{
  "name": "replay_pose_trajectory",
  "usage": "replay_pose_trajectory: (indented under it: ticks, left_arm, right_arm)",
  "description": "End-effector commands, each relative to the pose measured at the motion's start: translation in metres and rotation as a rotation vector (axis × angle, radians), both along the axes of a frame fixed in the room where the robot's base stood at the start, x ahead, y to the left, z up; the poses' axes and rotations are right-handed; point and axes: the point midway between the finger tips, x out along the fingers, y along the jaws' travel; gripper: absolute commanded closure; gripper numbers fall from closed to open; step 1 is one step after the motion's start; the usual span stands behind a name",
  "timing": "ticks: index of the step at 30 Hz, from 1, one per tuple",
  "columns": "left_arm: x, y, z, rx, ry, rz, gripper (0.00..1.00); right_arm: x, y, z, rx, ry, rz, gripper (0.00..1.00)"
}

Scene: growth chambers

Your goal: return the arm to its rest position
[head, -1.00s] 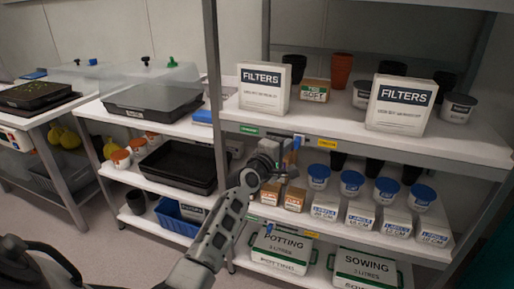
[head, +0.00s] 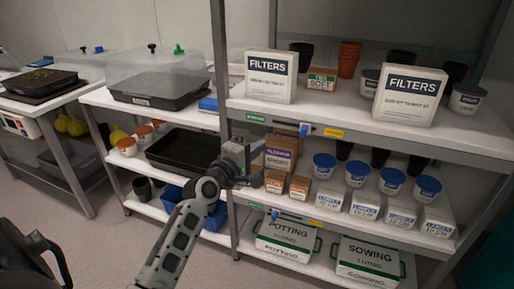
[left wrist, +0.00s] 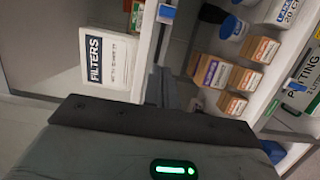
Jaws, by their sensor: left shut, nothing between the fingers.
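My left arm (head: 178,240) reaches up from the bottom of the head view. My left gripper (head: 254,151) is shut and empty, in front of the shelf's upright post and left of a carton with a purple label (head: 281,153). That carton also shows in the left wrist view (left wrist: 214,72). The grey gripper body with a green light (left wrist: 175,169) fills the bottom of the left wrist view, and the fingertips are hard to make out there. My right gripper is not in view.
The shelf unit (head: 390,142) holds two FILTERS boxes (head: 271,77), several blue-lidded tubs (head: 357,172) and cartons. POTTING (head: 287,238) and SOWING (head: 367,260) boxes sit low. Left stand black trays (head: 185,150) and a blue bin (head: 214,218). The floor (head: 85,235) in front is clear.

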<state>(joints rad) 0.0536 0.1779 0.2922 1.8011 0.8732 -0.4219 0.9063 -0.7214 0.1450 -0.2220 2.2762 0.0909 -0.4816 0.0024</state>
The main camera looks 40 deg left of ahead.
Motion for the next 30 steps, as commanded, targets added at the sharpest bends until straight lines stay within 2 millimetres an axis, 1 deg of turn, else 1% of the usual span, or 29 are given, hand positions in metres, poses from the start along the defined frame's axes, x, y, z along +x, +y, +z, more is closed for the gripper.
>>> replay_pose_trajectory:
  ticks: [12,14,16,17,20,21,23,24,26,27,30]
  left_arm:
    - [0.000,-0.001,-0.001,0.008,0.004,-0.002,1.00]
    - [-0.004,-0.007,-0.005,0.047,0.022,-0.010,1.00]
    - [-0.015,-0.023,-0.018,0.153,0.067,-0.037,1.00]
    - [-0.022,-0.033,-0.026,0.219,0.094,-0.055,1.00]
    - [-0.059,-0.074,-0.056,0.503,0.190,-0.150,1.00]
    - [-0.078,-0.092,-0.068,0.630,0.222,-0.202,1.00]
    - [-0.108,-0.119,-0.083,0.811,0.259,-0.286,1.00]
    - [-0.129,-0.135,-0.090,0.925,0.273,-0.343,1.00]
    - [-0.158,-0.157,-0.097,1.079,0.282,-0.424,1.00]
    - [-0.176,-0.170,-0.101,1.167,0.282,-0.475,1.00]
    - [-0.212,-0.194,-0.103,1.339,0.269,-0.576,1.00]
  right_arm:
    - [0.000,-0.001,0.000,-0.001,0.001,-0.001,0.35]
    - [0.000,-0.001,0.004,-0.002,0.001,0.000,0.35]
    - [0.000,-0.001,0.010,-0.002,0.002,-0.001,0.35]
    - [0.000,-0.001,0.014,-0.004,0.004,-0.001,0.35]
    - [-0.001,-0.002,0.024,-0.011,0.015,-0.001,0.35]
    - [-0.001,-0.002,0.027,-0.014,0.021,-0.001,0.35]
    - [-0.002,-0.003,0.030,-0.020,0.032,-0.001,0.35]
    - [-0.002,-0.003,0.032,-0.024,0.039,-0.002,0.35]
    - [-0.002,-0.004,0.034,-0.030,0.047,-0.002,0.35]
    - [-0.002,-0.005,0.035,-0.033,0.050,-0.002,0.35]
    - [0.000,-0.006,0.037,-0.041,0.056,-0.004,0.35]
